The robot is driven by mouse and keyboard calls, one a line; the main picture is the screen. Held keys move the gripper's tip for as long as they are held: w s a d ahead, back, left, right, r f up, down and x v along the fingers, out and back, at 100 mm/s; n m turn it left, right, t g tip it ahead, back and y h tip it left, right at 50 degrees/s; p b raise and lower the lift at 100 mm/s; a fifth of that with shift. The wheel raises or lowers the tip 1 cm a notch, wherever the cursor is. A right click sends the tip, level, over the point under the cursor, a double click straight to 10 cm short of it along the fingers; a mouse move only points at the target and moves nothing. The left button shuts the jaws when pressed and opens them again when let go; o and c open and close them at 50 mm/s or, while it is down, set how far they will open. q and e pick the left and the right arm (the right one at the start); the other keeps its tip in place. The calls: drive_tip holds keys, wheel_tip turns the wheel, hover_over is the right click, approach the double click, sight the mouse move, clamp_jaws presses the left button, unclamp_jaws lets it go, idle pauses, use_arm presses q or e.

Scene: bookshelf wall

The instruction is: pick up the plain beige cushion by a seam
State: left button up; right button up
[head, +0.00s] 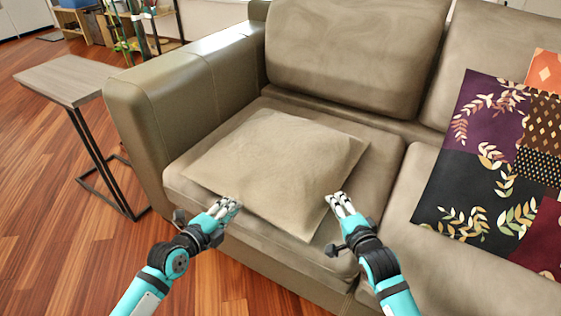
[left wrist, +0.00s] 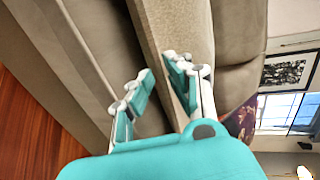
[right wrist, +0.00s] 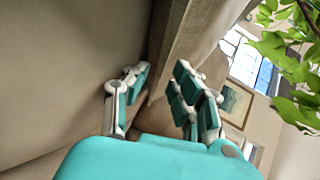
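The plain beige cushion (head: 275,165) lies flat on the left seat of the sofa, one corner pointing towards me over the seat's front. My left gripper (head: 230,204) is at its near-left edge, fingers apart. In the left wrist view, the cushion (left wrist: 170,30) shows as a lighter band by the open fingers (left wrist: 160,85). My right gripper (head: 339,198) is at its right edge, near the front corner. In the right wrist view its fingers (right wrist: 160,85) are apart. I cannot tell whether either gripper touches the cushion.
The taupe sofa (head: 350,50) has a thick left armrest (head: 170,85). A patterned patchwork throw or cushion (head: 475,165) covers part of the right seat. A small side table (head: 70,80) stands left of the armrest. Wooden floor (head: 60,240) lies clear at the left.

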drive_tip(key=shift+w+a+f, duration=0.1)
drive_tip(key=shift+w+a, duration=0.05)
drive_tip(key=shift+w, duration=0.4)
use_arm(q)
drive_tip(key=shift+w+d+f, duration=0.1)
drive_tip(key=shift+w+d, duration=0.2)
drive_tip(key=shift+w, duration=0.15)
clamp_jaws()
use_arm(e)
drive_tip(key=c, duration=0.4)
clamp_jaws()
